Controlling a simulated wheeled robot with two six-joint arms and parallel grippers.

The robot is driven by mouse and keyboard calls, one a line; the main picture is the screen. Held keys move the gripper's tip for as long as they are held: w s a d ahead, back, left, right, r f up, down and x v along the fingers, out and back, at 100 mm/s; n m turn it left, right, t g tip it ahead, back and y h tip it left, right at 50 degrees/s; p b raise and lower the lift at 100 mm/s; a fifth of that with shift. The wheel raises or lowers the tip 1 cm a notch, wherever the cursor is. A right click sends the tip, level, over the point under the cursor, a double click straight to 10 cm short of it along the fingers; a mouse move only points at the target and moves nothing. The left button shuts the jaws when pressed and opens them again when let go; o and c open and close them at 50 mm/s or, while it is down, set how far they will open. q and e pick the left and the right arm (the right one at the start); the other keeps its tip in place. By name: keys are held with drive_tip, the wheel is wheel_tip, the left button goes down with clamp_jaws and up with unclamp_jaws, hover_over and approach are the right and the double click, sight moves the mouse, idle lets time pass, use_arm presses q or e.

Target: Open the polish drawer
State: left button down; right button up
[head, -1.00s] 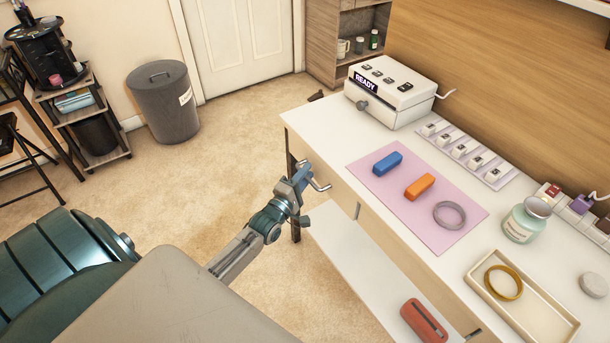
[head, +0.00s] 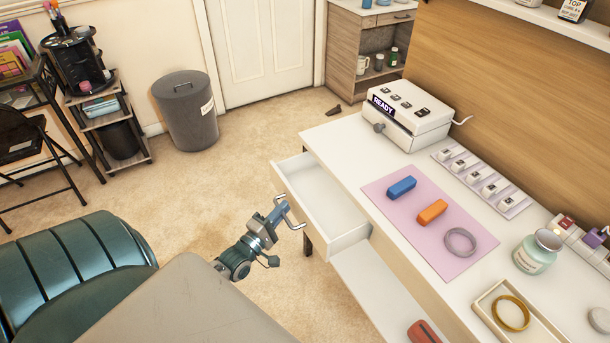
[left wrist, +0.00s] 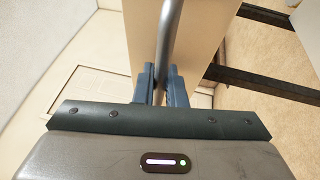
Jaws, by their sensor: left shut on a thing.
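The drawer (head: 322,196) at the far left end of the white desk is pulled well out, and its white inside looks empty. Its metal bar handle (head: 290,210) is on the front panel. My left gripper (head: 280,210) is at that handle in the head view. In the left wrist view my left gripper (left wrist: 162,88) has its two fingers shut on the grey handle bar (left wrist: 168,45), with the drawer's tan front behind it. My right gripper is not in view.
On the desk (head: 405,228) are a pink mat (head: 410,240) with a blue block, an orange block and a grey ring, a white machine (head: 410,115) reading READY, a jar (head: 535,252) and a tray (head: 485,305). A teal chair (head: 75,270) stands at left. Carpet is clear before the drawer.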

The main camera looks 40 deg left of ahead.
use_arm(q)
drive_tip(key=s+a+p, duration=0.1)
drive_tip(key=s+a, duration=0.3)
drive_tip(key=s, duration=0.5)
drive_tip(key=shift+s, duration=0.2)
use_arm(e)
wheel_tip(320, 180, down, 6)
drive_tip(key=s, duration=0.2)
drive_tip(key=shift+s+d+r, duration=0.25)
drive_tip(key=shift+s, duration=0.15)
use_arm(q)
drive_tip(key=c, duration=1.5)
unclamp_jaws()
drive_tip(key=s+f, duration=0.2)
drive_tip(key=s, duration=0.8)
drive_tip(key=shift+s+b, duration=0.35)
drive_tip(key=shift+b, duration=0.1)
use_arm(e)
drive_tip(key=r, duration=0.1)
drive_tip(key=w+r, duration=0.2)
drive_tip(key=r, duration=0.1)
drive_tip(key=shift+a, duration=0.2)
use_arm(q)
drive_tip(key=shift+d, duration=0.1)
